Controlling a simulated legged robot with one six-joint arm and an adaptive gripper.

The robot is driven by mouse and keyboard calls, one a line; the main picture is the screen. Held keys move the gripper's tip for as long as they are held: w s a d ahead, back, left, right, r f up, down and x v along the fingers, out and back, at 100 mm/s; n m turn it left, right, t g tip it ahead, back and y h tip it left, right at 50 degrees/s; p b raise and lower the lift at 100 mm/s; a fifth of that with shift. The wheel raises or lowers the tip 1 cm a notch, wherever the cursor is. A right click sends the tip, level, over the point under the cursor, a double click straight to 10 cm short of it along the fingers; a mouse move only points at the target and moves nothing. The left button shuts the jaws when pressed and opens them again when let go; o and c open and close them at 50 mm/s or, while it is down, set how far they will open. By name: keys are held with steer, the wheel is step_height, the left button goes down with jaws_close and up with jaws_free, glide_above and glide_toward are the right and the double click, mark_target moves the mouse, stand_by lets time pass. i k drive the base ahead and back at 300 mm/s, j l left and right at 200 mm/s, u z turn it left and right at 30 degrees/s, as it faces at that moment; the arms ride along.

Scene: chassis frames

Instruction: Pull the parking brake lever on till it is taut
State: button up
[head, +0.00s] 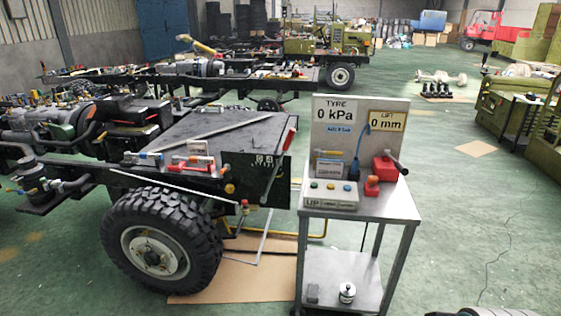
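No label marks a parking brake lever, so I cannot tell which lever it is. Small red and silver levers or clamps (193,163) lie on the rear deck of the near chassis frame (205,135). A thin pale rod (165,184) runs along the frame's side above the wheel, to a small red-ended part (245,204). Whether any lever is taut cannot be seen. My gripper is not in view.
The metal cart (400,207) carries a panel (342,110) reading "TYRE 0 kPa" and "LIFT 0 mm", and a button box (332,194). A large wheel (160,245) stands left of it, with cardboard (250,278) beneath. Green floor (480,225) is open to the right.

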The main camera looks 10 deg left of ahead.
mark_target(292, 131)
steer(key=i+j, duration=0.5)
steer(key=i, duration=0.2)
steer(key=i+j, duration=0.55)
steer(key=i, duration=0.15)
steer(key=i+j, duration=0.5)
steer(key=i, duration=0.2)
